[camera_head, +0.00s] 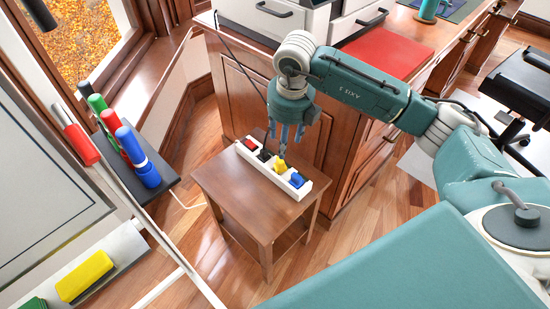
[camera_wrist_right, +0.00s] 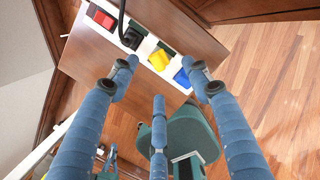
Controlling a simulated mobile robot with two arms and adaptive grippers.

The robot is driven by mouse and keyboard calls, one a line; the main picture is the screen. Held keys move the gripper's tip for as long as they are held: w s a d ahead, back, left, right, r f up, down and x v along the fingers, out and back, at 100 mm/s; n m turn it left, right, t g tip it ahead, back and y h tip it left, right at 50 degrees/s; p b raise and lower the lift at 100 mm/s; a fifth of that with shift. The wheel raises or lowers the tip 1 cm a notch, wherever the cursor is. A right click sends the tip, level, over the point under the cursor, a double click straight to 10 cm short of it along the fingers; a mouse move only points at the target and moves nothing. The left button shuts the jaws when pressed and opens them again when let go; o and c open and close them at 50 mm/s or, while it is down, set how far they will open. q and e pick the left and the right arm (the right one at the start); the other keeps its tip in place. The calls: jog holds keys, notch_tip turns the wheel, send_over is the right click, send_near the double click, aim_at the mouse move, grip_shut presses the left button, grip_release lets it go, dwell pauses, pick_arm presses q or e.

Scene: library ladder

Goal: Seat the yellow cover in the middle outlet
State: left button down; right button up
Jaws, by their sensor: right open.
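A white power strip (camera_head: 306,188) lies on a small brown side table. A yellow cover (camera_head: 280,166) sits at its middle outlet, between a black plug (camera_head: 264,155) and a blue cover (camera_head: 296,180). The yellow cover also shows in the right wrist view (camera_wrist_right: 159,61), looking askew, with a dark green patch beside it; I cannot tell whether it is fully down. My right gripper (camera_head: 286,136) is above the strip. In the right wrist view its blue fingers (camera_wrist_right: 160,80) are spread, with nothing between them. My left gripper is not in view.
The side table (camera_head: 240,194) stands against a wooden cabinet (camera_head: 243,92). A red switch (camera_head: 249,143) is at the strip's far end, and a black cord rises from the plug. Colored markers (camera_head: 137,157) stand on a dark shelf at left. The table's front half is clear.

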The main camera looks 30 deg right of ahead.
aim_at(280, 161)
notch_tip(280, 161, down, 4)
jog(key=shift+w+a+f+b, duration=0.15)
jog(key=shift+f+b, duration=0.2)
jog(key=shift+f, duration=0.25)
jog(key=f, duration=0.3)
jog(key=shift+w+a+f+b, duration=0.1)
jog(key=shift+a+f+b, duration=0.15)
jog(key=shift+f+b, duration=0.1)
jog(key=shift+w+f, duration=0.15)
jog(key=shift+f, duration=0.25)
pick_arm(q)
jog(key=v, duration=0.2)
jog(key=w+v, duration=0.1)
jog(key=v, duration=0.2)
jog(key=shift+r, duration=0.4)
pick_arm(e)
jog(key=c, duration=0.8)
jog(key=shift+r, duration=0.15)
jog(key=shift+c, duration=0.2)
